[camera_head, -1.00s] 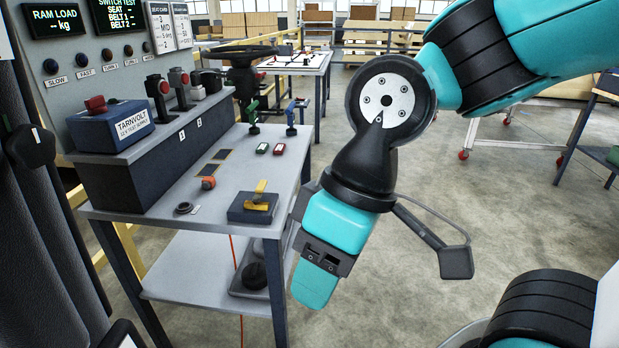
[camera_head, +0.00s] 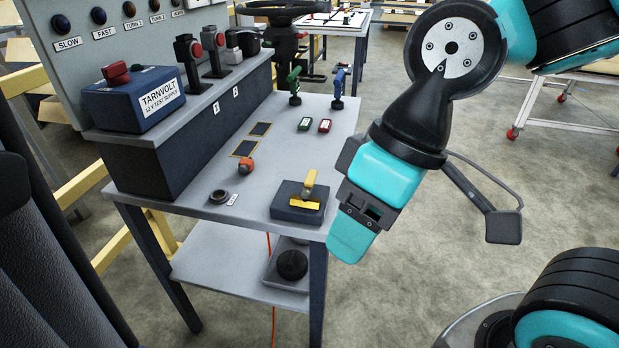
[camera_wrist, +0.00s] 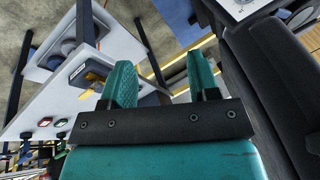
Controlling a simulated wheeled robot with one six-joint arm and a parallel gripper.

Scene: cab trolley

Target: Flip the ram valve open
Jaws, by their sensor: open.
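The ram valve appears to be the yellow lever (camera_head: 309,184) on a dark blue block (camera_head: 291,211), near the front right edge of the grey bench. The lever stands up from a yellow strip on the block, leaning slightly. My gripper (camera_head: 352,236) is just right of the bench edge, pointing down, apart from the valve. In the wrist view my gripper (camera_wrist: 161,78) has its two teal fingers spread with nothing between them. Some yellow and a dark block show there behind the left finger, partly hidden.
A blue supply box (camera_head: 142,98) stands on the raised shelf.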

